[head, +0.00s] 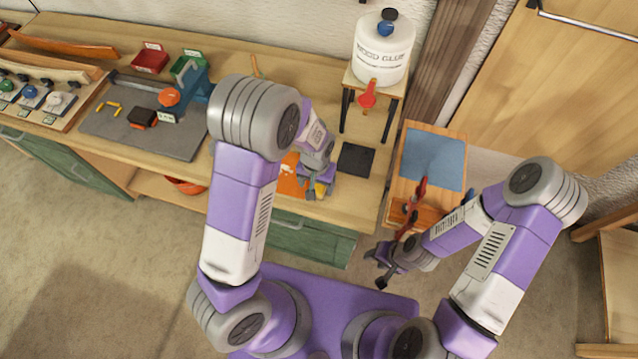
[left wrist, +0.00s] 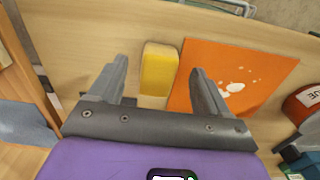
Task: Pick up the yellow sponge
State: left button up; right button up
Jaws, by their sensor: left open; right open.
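The yellow sponge (left wrist: 159,72) lies on the wooden bench beside the orange mat (left wrist: 245,75) in the left wrist view. It has a paler layer on its near side. My left gripper (left wrist: 158,78) is open, with one finger to each side of the sponge in that view; I see no contact. In the head view the left gripper (head: 318,189) is over the front of the bench and mostly hides the sponge. My right gripper (head: 377,267) is open and empty, in front of the small side stand, away from the bench.
A dark square pad (head: 356,159) lies right of the left gripper. A wood glue jug (head: 383,50) stands on a raised stand behind. A grey mat (head: 150,130) with tools lies left.

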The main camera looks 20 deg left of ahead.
aim_at(317, 188)
pick_arm(q)
notch_tip(317, 188, down, 3)
jog(key=shift+w+f, duration=0.1)
jog(key=shift+f, duration=0.1)
jog(key=shift+c, duration=0.2)
jog(key=c, duration=1.1)
notch_tip(317, 188, up, 10)
jog(key=shift+r+p, duration=0.1)
jog(key=shift+p, duration=0.35)
